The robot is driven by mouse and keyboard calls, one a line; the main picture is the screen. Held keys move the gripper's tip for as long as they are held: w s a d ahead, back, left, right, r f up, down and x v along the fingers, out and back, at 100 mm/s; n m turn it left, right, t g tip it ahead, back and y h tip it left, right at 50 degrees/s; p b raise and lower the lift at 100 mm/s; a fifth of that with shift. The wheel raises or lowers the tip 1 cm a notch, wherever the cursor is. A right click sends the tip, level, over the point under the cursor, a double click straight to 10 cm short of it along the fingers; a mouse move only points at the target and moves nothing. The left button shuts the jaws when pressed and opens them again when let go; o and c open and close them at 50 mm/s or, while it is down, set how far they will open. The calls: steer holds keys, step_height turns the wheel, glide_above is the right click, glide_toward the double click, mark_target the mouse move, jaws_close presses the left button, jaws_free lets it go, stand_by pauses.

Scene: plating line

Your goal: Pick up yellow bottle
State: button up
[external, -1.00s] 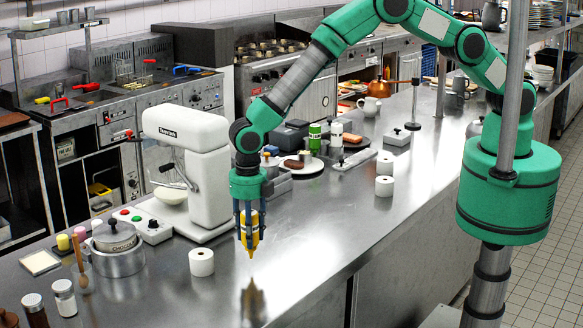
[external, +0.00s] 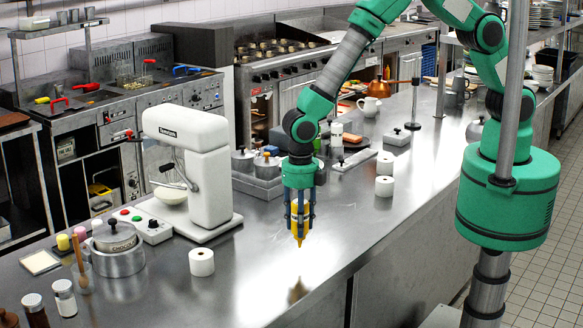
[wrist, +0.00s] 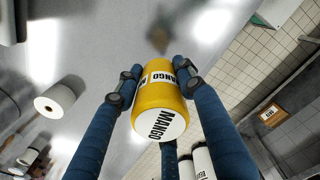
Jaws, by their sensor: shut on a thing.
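The yellow bottle (external: 300,222) is held upside down, its yellow tip pointing down, above the steel counter (external: 345,235). My gripper (external: 300,212) is shut on it, with the blue fingers around its sides. In the wrist view the yellow bottle (wrist: 160,85) shows a white end and a white label reading MANGO, between the fingertips of my gripper (wrist: 158,82). The bottle is clear of the counter, with a reflection below it. The fingers partly hide it in the external view.
A white roll (external: 202,262) stands left of my gripper, near the white mixer (external: 190,170). Lidded metal pots (external: 262,172) are behind my gripper. The counter's front middle is clear.

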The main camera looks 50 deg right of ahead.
steer(key=shift+s+d+r, duration=0.1)
steer(key=shift+s+d, duration=0.4)
steer(key=shift+d, duration=0.2)
